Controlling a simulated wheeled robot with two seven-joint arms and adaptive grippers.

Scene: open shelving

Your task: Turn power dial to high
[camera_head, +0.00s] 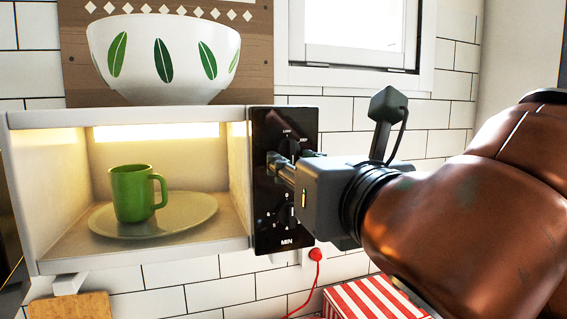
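The black control panel (258,225) is on the right side of the white microwave (25,190). The upper dial (288,145), the power dial, has small lettering above it and is partly covered by my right gripper. The lower dial (287,214) has MIN printed under it. My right gripper (275,163) reaches in from the right, its fingers in front of the panel at or just below the upper dial. I cannot tell whether they touch the dial or how far apart they are. My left gripper is not in view.
A green mug (132,195) stands on a glass plate (190,213) inside the lit, open-fronted microwave. A white bowl with green leaves (135,60) sits on top. A red plug and cord (316,255) and a red-striped box (365,300) are below the panel. A wooden board (75,307) is at lower left.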

